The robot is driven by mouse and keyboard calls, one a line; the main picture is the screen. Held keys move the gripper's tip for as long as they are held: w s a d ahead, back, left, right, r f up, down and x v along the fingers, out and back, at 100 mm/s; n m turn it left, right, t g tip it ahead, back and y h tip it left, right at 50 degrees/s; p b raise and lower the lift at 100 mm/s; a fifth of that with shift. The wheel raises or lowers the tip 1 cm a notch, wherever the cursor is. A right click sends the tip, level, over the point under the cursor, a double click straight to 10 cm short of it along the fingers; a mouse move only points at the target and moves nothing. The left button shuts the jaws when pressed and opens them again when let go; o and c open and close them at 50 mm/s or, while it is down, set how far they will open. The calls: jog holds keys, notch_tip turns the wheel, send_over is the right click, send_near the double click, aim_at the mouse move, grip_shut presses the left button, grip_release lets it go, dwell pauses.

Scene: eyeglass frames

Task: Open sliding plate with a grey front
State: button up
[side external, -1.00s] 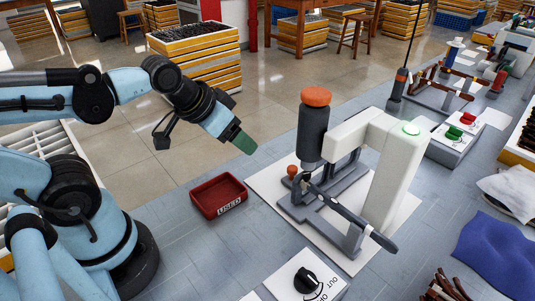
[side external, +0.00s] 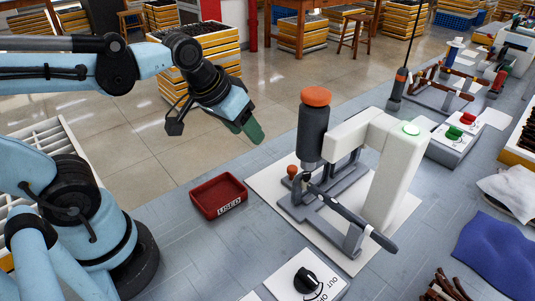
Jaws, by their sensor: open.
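The press (side external: 390,175) has a white body, a dark cylinder (side external: 312,130) with an orange cap and a grey base frame (side external: 330,225) on a white sheet. A dark lever with a grey-black handle (side external: 370,235) crosses the base, and a small orange knob (side external: 292,171) stands at its left. I cannot tell which grey part is the sliding plate. My gripper (side external: 256,136) has green fingers pointing down and right. It is open and empty, in the air left of the press, touching nothing. The gap between its fingers is hard to see from here.
A red tray (side external: 193,207) labelled USED lies on the grey bench left of the press. A white box with a black dial (side external: 305,282) is in front. Bare bench lies between the tray and the press.

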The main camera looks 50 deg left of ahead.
jog(key=w+d+r+n+g, duration=0.2)
jog(key=w+n, duration=0.1)
jog(key=w, duration=0.1)
jog(key=n+g, duration=0.4)
send_near(292, 167)
notch_tip(292, 167, down, 9)
jog(key=shift+s+d+r, duration=0.1)
jog(key=shift+d+r, duration=0.1)
dwell(0.4)
grip_shut()
